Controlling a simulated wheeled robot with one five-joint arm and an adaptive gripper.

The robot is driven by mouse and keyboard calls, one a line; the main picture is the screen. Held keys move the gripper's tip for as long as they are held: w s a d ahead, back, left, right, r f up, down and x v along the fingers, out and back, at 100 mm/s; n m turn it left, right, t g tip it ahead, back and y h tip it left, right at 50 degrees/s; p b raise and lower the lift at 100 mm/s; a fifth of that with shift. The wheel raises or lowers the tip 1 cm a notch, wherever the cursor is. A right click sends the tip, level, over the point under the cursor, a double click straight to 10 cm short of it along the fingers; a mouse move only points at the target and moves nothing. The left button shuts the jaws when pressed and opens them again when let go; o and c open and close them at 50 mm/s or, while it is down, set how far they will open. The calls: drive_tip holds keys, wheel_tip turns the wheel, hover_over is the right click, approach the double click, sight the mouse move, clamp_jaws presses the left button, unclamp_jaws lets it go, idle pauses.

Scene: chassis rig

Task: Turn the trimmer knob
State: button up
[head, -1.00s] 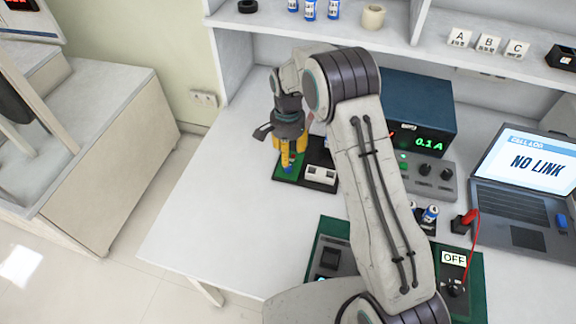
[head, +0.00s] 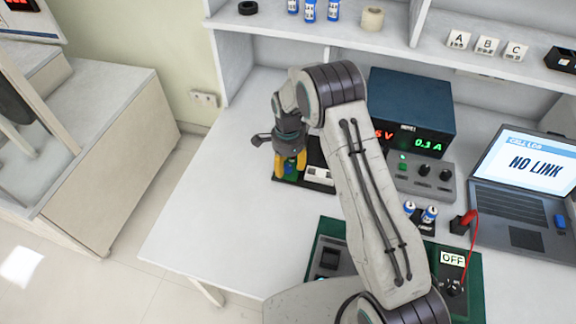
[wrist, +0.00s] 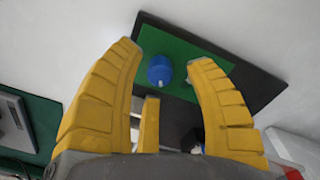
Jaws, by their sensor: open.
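The trimmer knob (wrist: 160,70) is a round blue knob on a green board (wrist: 185,45) with a dark base, seen in the wrist view. My gripper (wrist: 164,54) is open, with its yellow fingers spread to either side of the knob in that view. I see a gap between the knob and each finger, and I cannot tell the height above the board. In the head view my gripper (head: 291,170) points down over the board at the left of the bench, and a bit of blue shows between the fingers.
A power supply (head: 412,110) and a grey button box (head: 424,178) stand right of my arm. Two small blue-and-white cells (head: 429,214), a red lead (head: 472,240) and a laptop (head: 525,185) are farther right. The bench (head: 215,215) is clear at front left.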

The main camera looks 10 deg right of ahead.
drive_tip(key=shift+f, duration=0.75)
clamp_jaws()
